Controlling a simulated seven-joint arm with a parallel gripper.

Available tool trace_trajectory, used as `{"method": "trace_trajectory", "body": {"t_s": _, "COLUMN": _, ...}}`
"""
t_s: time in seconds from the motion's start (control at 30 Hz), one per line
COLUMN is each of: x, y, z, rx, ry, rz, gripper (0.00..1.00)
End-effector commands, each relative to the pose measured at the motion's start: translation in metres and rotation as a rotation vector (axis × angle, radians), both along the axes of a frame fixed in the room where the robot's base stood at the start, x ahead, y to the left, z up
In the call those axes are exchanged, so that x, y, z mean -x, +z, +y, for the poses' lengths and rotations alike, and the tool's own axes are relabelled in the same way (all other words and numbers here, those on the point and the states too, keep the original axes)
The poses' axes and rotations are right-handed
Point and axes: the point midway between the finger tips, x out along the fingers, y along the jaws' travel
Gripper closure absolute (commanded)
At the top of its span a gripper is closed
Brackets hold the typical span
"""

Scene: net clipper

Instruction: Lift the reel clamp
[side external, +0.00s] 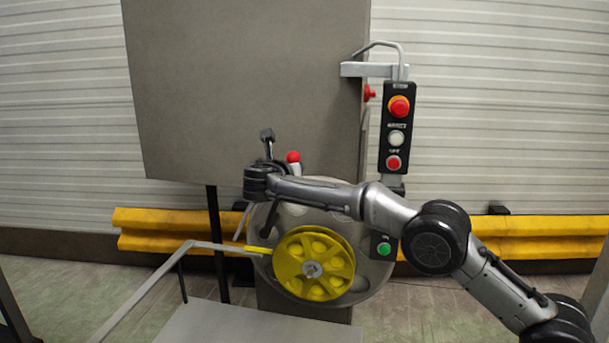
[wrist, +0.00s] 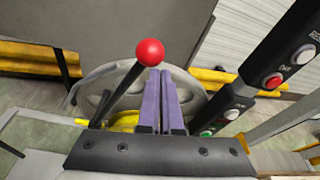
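A black lever with a red ball knob (wrist: 150,52) stands tilted in front of the reel; it appears to be the reel clamp. In the side view its red knob (side external: 293,157) shows just above my forearm. My gripper (wrist: 162,75) has its two purple fingers close together, with only a thin line between them and nothing seen held. The fingertips are just below the knob in the wrist view; whether they touch it I cannot tell. In the side view my wrist partly hides the lever.
A control box (side external: 398,125) with red and white buttons hangs at the right, above a green button (side external: 384,248). A grey panel (side external: 250,90) stands behind. A metal rail (side external: 140,290) and yellow barriers (side external: 160,220) lie left.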

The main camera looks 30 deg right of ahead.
Motion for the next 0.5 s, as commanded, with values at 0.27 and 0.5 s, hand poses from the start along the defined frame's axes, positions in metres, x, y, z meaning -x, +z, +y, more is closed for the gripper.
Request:
{"method": "trace_trajectory", "body": {"t_s": 0.27, "x": -0.01, "y": 0.007, "z": 0.009, "rx": 0.0, "ry": -0.001, "rz": -0.005, "gripper": 1.0}}
{"method": "trace_trajectory", "body": {"t_s": 0.5, "x": -0.014, "y": 0.011, "z": 0.014, "rx": -0.001, "ry": -0.003, "rz": -0.005, "gripper": 1.0}}
